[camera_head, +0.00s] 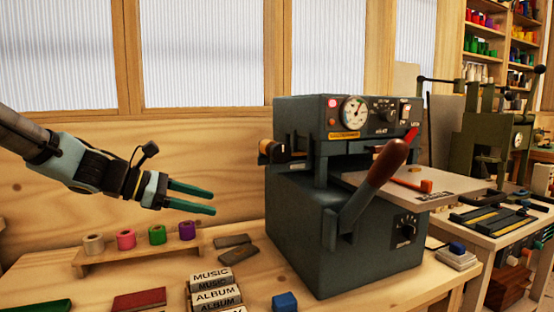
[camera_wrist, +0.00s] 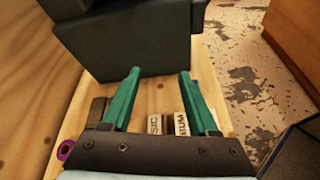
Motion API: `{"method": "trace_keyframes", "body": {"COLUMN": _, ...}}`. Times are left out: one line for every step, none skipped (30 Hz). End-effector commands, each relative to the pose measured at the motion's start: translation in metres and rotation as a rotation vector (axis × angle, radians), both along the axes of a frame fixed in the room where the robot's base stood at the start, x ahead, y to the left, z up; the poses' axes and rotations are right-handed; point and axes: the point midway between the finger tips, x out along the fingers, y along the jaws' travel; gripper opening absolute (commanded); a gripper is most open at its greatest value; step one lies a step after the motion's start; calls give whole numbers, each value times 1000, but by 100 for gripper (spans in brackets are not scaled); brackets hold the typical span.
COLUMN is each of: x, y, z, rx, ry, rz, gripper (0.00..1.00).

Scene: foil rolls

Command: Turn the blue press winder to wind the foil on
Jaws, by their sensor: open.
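The blue-grey press (camera_head: 345,220) stands on the bench in the middle of the head view, with a gauge, dials and a red-brown lever on it. A gold-and-black roll end (camera_head: 272,151) sticks out of its upper left side; I cannot tell for sure whether this is the winder. My gripper (camera_head: 213,202) is open and empty, left of the press and apart from it, fingers pointing right. In the wrist view the two green fingers (camera_wrist: 160,72) are spread, with the dark press body (camera_wrist: 125,42) ahead of them. No winder is clear in that view.
A wooden rack (camera_head: 135,256) holds several foil rolls below my gripper, with a purple one (camera_head: 187,230) nearest the press. Stacked type blocks (camera_head: 212,290) and a blue cube (camera_head: 285,302) lie in front. A green press (camera_head: 493,140) stands on the right.

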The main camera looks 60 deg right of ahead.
Motion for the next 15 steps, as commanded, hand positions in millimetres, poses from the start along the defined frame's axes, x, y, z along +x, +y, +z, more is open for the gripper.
{"method": "trace_keyframes", "body": {"x": -15, "y": -26, "z": 21, "rx": -46, "ry": 125, "rz": 3, "gripper": 60}}
{"method": "trace_keyframes", "body": {"x": -22, "y": -37, "z": 36, "rx": -67, "ry": 194, "rz": 6, "gripper": 60}}
{"method": "trace_keyframes", "body": {"x": -30, "y": -49, "z": 53, "rx": -89, "ry": 275, "rz": 6, "gripper": 60}}
{"method": "trace_keyframes", "body": {"x": -34, "y": -56, "z": 64, "rx": -103, "ry": 327, "rz": 6, "gripper": 60}}
{"method": "trace_keyframes", "body": {"x": -37, "y": -62, "z": 73, "rx": -116, "ry": 370, "rz": 6, "gripper": 60}}
{"method": "trace_keyframes", "body": {"x": -40, "y": -67, "z": 84, "rx": -126, "ry": 416, "rz": 5, "gripper": 60}}
{"method": "trace_keyframes", "body": {"x": -42, "y": -70, "z": 89, "rx": -133, "ry": 441, "rz": 5, "gripper": 60}}
{"method": "trace_keyframes", "body": {"x": -43, "y": -72, "z": 94, "rx": -137, "ry": 459, "rz": 4, "gripper": 60}}
{"method": "trace_keyframes", "body": {"x": -45, "y": -75, "z": 97, "rx": -140, "ry": 472, "rz": 3, "gripper": 60}}
{"method": "trace_keyframes", "body": {"x": -47, "y": -77, "z": 99, "rx": -141, "ry": 479, "rz": 2, "gripper": 60}}
{"method": "trace_keyframes", "body": {"x": -49, "y": -79, "z": 99, "rx": -141, "ry": 480, "rz": 2, "gripper": 60}}
{"method": "trace_keyframes", "body": {"x": -52, "y": -82, "z": 100, "rx": -141, "ry": 480, "rz": 2, "gripper": 60}}
{"method": "trace_keyframes", "body": {"x": -54, "y": -85, "z": 100, "rx": -141, "ry": 479, "rz": 2, "gripper": 60}}
{"method": "trace_keyframes", "body": {"x": -57, "y": -88, "z": 100, "rx": -140, "ry": 477, "rz": 2, "gripper": 60}}
{"method": "trace_keyframes", "body": {"x": -61, "y": -93, "z": 100, "rx": -139, "ry": 477, "rz": 1, "gripper": 60}}
